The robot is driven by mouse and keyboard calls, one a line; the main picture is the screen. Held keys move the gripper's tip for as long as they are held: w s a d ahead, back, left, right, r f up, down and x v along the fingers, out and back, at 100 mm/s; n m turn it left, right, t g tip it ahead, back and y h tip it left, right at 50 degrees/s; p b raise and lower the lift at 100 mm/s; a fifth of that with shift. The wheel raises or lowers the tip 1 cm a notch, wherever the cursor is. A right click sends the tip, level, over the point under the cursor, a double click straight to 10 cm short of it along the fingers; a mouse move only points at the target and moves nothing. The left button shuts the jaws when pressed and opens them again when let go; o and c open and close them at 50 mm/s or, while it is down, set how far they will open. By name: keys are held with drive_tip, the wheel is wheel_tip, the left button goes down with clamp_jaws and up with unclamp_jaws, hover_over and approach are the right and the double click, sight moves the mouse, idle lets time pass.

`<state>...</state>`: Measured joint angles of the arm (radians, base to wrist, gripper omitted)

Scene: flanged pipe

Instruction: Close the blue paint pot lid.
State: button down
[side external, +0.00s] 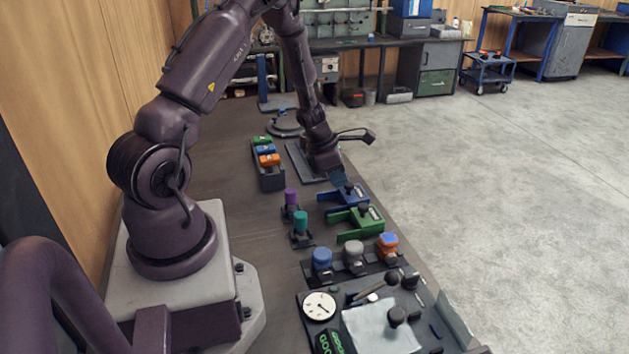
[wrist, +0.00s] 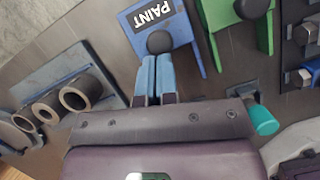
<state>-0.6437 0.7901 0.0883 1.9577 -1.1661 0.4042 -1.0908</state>
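The blue paint fixture (wrist: 184,28) carries a white-on-black PAINT label and a dark round knob (wrist: 160,42). It also shows in the side view (side external: 337,197), just below my gripper (side external: 338,178). In the wrist view my gripper (wrist: 156,62) has its two light-blue fingers side by side, with only a thin gap between them. The fingertips point at the knob and appear very close to it; I cannot tell whether they touch. Nothing shows between the fingers. I cannot tell how far the lid is open.
A similar green fixture (side external: 350,223) with a knob stands beside the blue one. Teal (side external: 300,220) and purple (side external: 291,197) capped items stand nearby. Capped jars (side external: 322,258) and a dial (side external: 319,306) lie nearer the camera. Pipe-like rings (wrist: 82,95) lie left in the wrist view.

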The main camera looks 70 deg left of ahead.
drive_tip(key=v, duration=1)
drive_tip(key=s+d+r+m, duration=0.5)
drive_tip(key=d+r+m, duration=0.5)
drive_tip(key=m, duration=0.6)
drive_tip(key=s+d+r+m+t+y, duration=0.1)
drive_tip(key=s+d+r+m, duration=0.5)
drive_tip(key=m, duration=1.1)
drive_tip(key=d+r, duration=0.4)
drive_tip(key=d, duration=0.3)
drive_tip(key=shift+d, duration=0.4)
